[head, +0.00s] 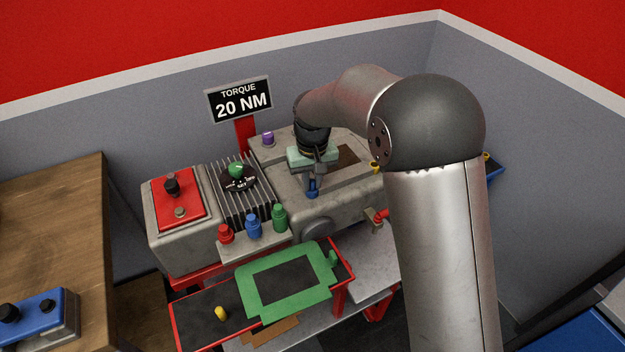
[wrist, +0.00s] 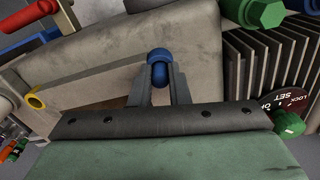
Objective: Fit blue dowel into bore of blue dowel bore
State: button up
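The blue dowel (head: 312,188) is upright at the tips of my gripper (head: 313,181), over the grey machine block. In the wrist view the dowel (wrist: 160,70) sits between the two grey fingers (wrist: 159,84), which appear closed on its sides. I cannot tell whether its lower end touches the block. No open bore for the blue dowel can be made out; the gripper and dowel may hide it.
Red (head: 225,234), blue (head: 253,226) and green (head: 279,217) fittings stand in a row on a front ledge. A finned section (head: 243,194) with a green knob is to the left. A green frame (head: 287,281) lies on the red-edged tray (head: 188,312). A torque sign (head: 239,99) stands behind.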

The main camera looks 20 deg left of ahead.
aim_at(313, 181)
jog(key=shift+o, duration=0.4)
jog(key=shift+s+f+p, duration=0.15)
jog(key=shift+s+p, duration=0.05)
jog(key=shift+p, duration=0.25)
jog(key=shift+w+r, duration=0.15)
jog(key=shift+r, duration=0.2)
notch_tip(313, 181, up, 12)
jog(key=b, duration=0.1)
jog(key=s+d+r+m, duration=0.1)
jog(key=s+d, duration=0.3)
jog(key=d, duration=0.5)
jog(key=s+d+m, duration=0.2)
jog(key=s+d, duration=0.1)
jog(key=d, duration=0.6)
jog(key=s+d+f+m, duration=0.1)
jog(key=s+d+f, duration=0.2)
jog(key=s+d, duration=0.3)
jog(key=s+d+f+m, duration=0.2)
jog(key=s+d, duration=0.4)
jog(key=s, duration=0.5)
jog(key=shift+s+d+f, duration=0.25)
jog(key=shift+d+f, duration=0.05)
jog(key=shift+f, duration=0.25)
